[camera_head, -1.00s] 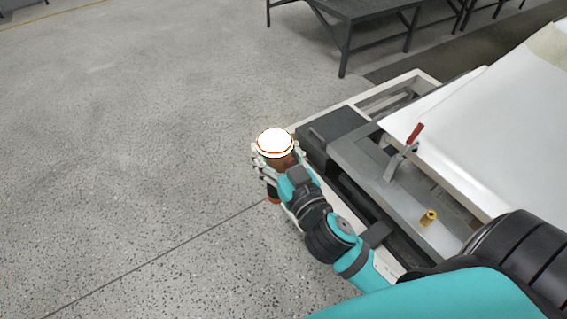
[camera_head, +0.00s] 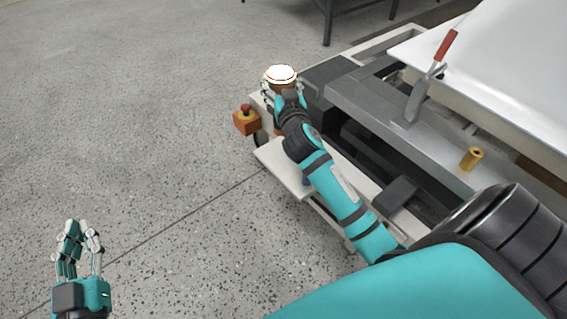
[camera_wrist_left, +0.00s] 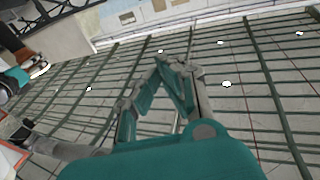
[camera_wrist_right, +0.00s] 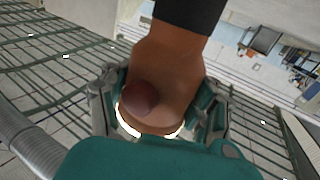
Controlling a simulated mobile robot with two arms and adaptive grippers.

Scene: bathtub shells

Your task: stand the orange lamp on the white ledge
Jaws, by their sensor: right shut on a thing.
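The orange lamp (camera_head: 281,75) is upright in the head view, its glowing white top facing up. My right gripper (camera_head: 283,92) is shut on its body. The right wrist view shows the orange-brown body (camera_wrist_right: 165,75) between the fingers, with a round reddish knob and a black end. The arm hides the lamp's lower part in the head view, so I cannot tell if it touches anything. A white ledge (camera_head: 277,163) juts from the machine's near side, below and nearer than the lamp. My left gripper (camera_head: 80,228) is shut and empty over the floor at lower left.
An orange box with a red button (camera_head: 246,120) sits left of the lamp. A red-handled clamp (camera_head: 430,78) and a brass cylinder (camera_head: 471,158) stand on the grey machine frame. A white tub shell (camera_head: 500,70) lies behind them. The floor at left is clear.

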